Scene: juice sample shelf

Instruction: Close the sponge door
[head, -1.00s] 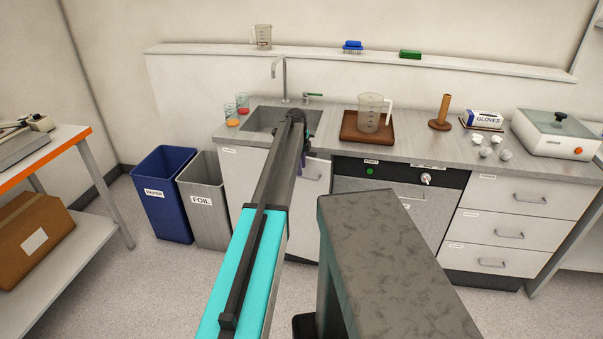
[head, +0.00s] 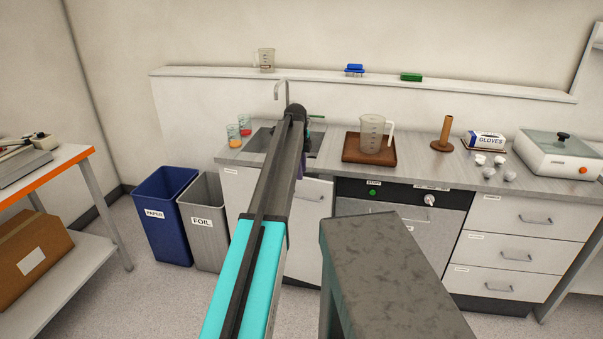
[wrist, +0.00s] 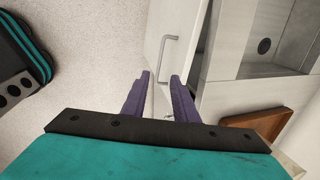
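A white cabinet door (head: 310,205) with a metal bar handle stands under the sink (head: 260,140). My arm covers part of this front, and the labels are too small to read, so I cannot confirm which door is the sponge door. In the wrist view the door (wrist: 157,35) seems to stand ajar, with a gap beside its edge. My gripper (wrist: 160,76) is open, its two purple fingers apart. The handle (wrist: 170,40) lies just beyond the fingertips, its lower end near the space between them. I cannot tell whether they touch.
A dishwasher-like front (head: 390,222) and drawers (head: 513,240) stand to the right. Blue and grey bins (head: 165,220) stand at the left. The counter holds cups and a brown tray (head: 357,154) with a jug (head: 373,134). Floor shows between bins and shelf.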

